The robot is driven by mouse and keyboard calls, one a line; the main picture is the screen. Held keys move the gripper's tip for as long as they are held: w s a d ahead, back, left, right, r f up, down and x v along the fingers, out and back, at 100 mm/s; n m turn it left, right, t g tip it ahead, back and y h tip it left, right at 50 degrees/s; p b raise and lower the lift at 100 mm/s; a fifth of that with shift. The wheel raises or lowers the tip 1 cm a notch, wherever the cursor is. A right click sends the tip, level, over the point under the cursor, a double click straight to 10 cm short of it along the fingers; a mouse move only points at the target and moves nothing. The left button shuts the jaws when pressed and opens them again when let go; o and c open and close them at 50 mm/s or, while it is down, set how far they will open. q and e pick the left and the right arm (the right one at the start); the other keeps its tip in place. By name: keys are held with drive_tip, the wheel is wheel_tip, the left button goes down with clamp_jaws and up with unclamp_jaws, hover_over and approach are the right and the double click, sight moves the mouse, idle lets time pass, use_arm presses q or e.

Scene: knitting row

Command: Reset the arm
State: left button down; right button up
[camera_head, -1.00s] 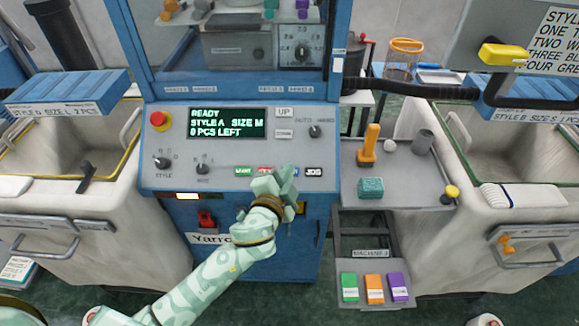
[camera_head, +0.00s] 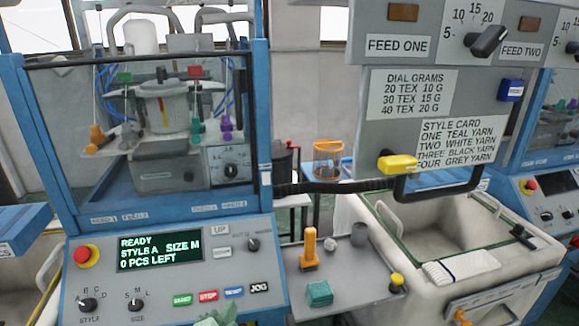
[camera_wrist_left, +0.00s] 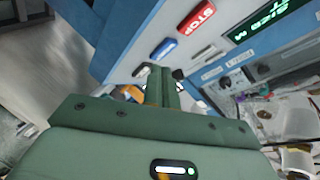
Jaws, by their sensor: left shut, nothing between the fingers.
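My left gripper (camera_head: 220,316) shows only as a pale green tip at the bottom edge of the head view, just below the row of buttons on the machine's control panel (camera_head: 120,290). In the left wrist view its dark green fingers (camera_wrist_left: 162,84) are together and empty, close to the blue panel edge. The red STOP button (camera_wrist_left: 195,18) and a blue button (camera_wrist_left: 163,48) lie beyond the fingers there. In the head view the display (camera_head: 160,250) reads READY, STYLE A, SIZE M, 0 PCS LEFT. My right gripper is not in view.
A grey side shelf (camera_head: 350,285) holds an orange-handled lever (camera_head: 309,248) and a teal block (camera_head: 319,293). A hanging sign board (camera_head: 400,140) and black hose (camera_head: 320,187) stand above it. A pale bin (camera_head: 390,230) is at right. A red emergency knob (camera_head: 84,254) sits on the panel.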

use_arm(q)
drive_tip(key=s+a+f+n+g, duration=0.1)
drive_tip(key=s+a+f+g, duration=0.15)
drive_tip(key=s+f, duration=0.55)
drive_tip(key=s+a+f+n+g, duration=0.1)
drive_tip(key=s+f+g, duration=0.3)
drive_tip(key=f, duration=0.8)
drive_tip(key=s+a+f+n+g, duration=0.2)
drive_tip(key=s+f, duration=0.5)
drive_tip(key=f, duration=0.3)
drive_tip(key=s+a+f+n+g, duration=0.1)
drive_tip(key=s+f+g, duration=0.1)
drive_tip(key=s, duration=0.7)
drive_tip(key=s+a+f+n+g, duration=0.1)
drive_tip(key=s+f, duration=0.4)
drive_tip(key=s, duration=0.5)
drive_tip(key=s+a+f+n+g, duration=0.2)
drive_tip(key=s+f+g, duration=0.1)
drive_tip(key=s, duration=0.7)
drive_tip(key=shift+f, duration=0.45)
